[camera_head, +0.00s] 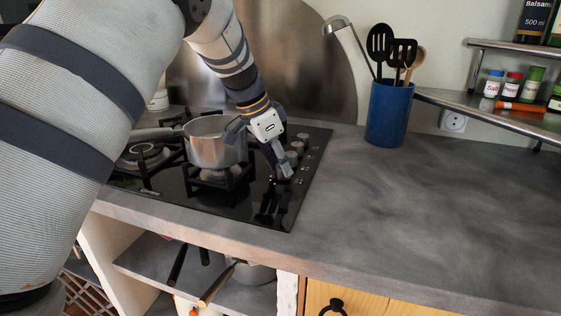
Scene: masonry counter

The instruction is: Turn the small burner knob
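The burner knobs (298,146) stand in a row along the right side of the black glass cooktop (262,207). I cannot tell which one is the small burner knob. My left gripper (283,168) reaches down from above, with its fingertip end low beside the front knobs. It partly hides the knobs, and I cannot tell whether it touches one. Its finger opening is not clear from this angle. My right gripper is not in view.
A metal pot (213,145) stands on a burner just left of the gripper, its handle pointing left. A blue utensil holder (388,113) stands behind the cooktop to the right. The grey counter (430,200) is clear on the right. A spice shelf (490,104) hangs at the right.

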